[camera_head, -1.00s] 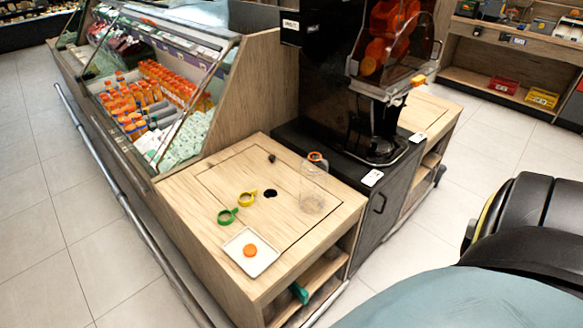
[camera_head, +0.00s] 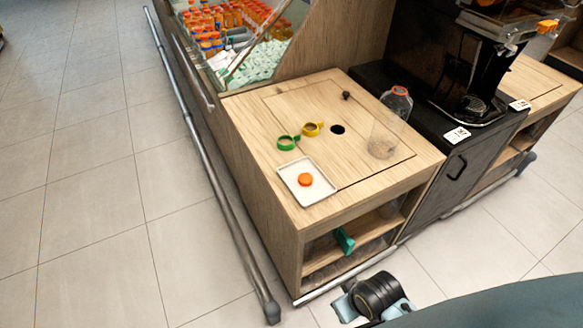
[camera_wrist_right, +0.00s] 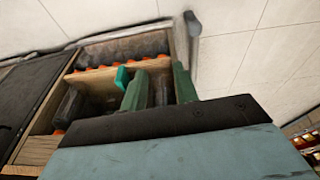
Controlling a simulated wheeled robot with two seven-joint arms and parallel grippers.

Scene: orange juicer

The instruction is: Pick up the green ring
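The green ring (camera_head: 287,143) lies flat on the wooden counter (camera_head: 265,125), with a small tab at its right side. A similar yellow ring (camera_head: 312,129) lies close to its upper right. My right gripper (camera_wrist_right: 158,84) shows in the right wrist view, with its two greenish fingers apart and nothing seen between them. It points toward the shelf compartments, and no ring shows in that view. In the head view, part of my right arm (camera_head: 375,297) is low in front of the cabinet, away from the green ring. My left gripper is out of view.
A white tray (camera_head: 322,190) with an orange cap (camera_head: 305,180) sits in front of the rings. A metal rail (camera_head: 215,195) runs along the left. A teal object (camera_head: 343,240) is in the shelf.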

